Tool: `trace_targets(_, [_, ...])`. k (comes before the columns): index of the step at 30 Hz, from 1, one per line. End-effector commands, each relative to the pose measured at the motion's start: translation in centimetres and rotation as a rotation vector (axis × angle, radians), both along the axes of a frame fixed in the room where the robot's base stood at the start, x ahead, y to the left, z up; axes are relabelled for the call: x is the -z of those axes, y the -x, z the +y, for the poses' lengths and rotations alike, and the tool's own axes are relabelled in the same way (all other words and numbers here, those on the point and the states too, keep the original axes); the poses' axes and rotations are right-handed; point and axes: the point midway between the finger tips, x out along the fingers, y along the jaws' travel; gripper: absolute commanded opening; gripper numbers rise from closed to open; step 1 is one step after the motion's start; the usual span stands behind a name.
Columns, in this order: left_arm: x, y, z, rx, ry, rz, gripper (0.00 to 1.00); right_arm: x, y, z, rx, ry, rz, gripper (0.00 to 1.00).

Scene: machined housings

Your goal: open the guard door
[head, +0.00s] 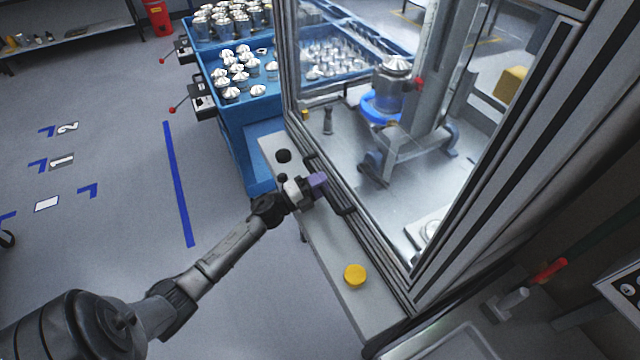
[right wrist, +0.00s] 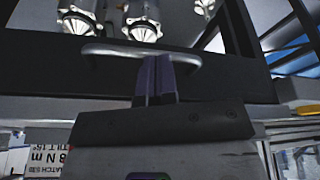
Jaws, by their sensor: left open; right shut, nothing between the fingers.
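The guard door (head: 378,248) is a tall clear panel in a metal frame on the machine, and it looks shut in the head view. A black bar handle (head: 342,203) runs along its lower frame. My left gripper (head: 319,184) has purple fingers and is open at the handle; I cannot tell whether the handle lies between the fingers. My right gripper shows only in the right wrist view (right wrist: 155,75). Its purple fingers are together and empty, close to a grey rounded bar (right wrist: 140,52); contact is unclear.
A grey ledge (head: 330,245) below the door carries a yellow round button (head: 355,275). Blue bins (head: 235,110) of metal parts stand behind my left gripper. A press fixture (head: 405,140) stands behind the panel. Floor at the left is open.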

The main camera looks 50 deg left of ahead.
Motion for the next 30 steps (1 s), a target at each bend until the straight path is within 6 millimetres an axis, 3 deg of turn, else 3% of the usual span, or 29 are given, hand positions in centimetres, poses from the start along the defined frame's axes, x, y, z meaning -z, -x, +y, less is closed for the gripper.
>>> trace_targets(2, [0.0,0.0,0.0,0.0,0.0,0.0,0.38,0.0,0.0,0.0,0.0,0.0,0.0,0.0])
trace_targets(14, [0.0,0.0,0.0,0.0,0.0,0.0,0.0,0.0,0.0,0.0,0.001,-0.001,0.0,0.0])
trace_targets(25, [-0.2,0.0,0.1,0.0,0.0,-0.001,0.0,-0.2,0.0,0.1,0.001,-0.003,-0.001,0.0])
trace_targets(30, [-2.4,-0.2,0.9,0.0,-0.002,-0.004,0.0,-1.6,0.0,0.2,0.004,-0.005,0.0,0.0])
